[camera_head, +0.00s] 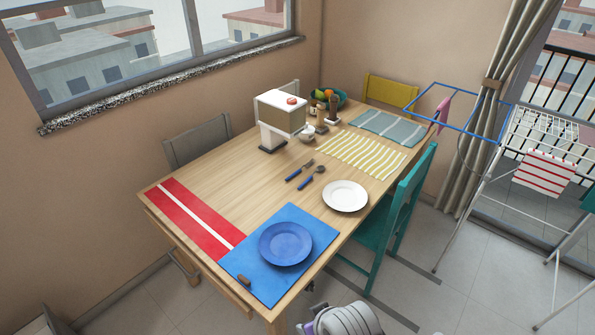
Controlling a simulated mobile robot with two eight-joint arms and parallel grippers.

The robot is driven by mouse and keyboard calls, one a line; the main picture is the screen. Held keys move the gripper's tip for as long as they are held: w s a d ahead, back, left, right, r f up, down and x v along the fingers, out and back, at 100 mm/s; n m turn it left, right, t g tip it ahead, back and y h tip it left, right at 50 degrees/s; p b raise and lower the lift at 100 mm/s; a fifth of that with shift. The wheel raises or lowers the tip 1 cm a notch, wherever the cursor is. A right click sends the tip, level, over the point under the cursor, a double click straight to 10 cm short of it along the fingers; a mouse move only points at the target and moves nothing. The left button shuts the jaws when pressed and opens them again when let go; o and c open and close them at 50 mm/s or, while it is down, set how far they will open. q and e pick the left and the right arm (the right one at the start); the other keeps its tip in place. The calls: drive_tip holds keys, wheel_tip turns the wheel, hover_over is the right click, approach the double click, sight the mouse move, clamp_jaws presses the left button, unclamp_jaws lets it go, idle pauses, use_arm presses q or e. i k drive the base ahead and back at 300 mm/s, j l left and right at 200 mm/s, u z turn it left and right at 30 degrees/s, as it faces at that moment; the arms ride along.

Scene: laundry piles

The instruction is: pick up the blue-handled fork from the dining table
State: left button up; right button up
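The blue-handled fork (299,171) lies on the bare wood of the dining table (245,185), near its middle. Its tines point to the back right and its blue handle to the front left. A blue-handled spoon (312,177) lies just to its right, nearly parallel and apart from it. Neither of my grippers shows in the head view, so I cannot see whether they are open or shut. Nothing hides the fork.
A white plate (345,196) sits right of the cutlery. A blue plate (285,244) rests on a blue mat (318,228). A white-topped dispenser (280,113) stands behind the fork. A teal chair (404,205) is at the right side. Bare wood lies left of the fork.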

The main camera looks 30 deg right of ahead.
sight(307, 165)
drive_tip(key=i+j+z, duration=0.1)
drive_tip(key=j, duration=0.25)
drive_tip(key=i+j+z, duration=0.15)
drive_tip(key=j, duration=0.2)
drive_tip(key=j+z, duration=0.1)
drive_tip(key=j, duration=0.3)
drive_tip(key=i+j+z, duration=0.1)
drive_tip(key=j, duration=0.2)
drive_tip(key=i+j+z, duration=0.25)
drive_tip(key=j, duration=0.4)
drive_tip(key=i+l+z, duration=0.15)
drive_tip(key=i, duration=1.15)
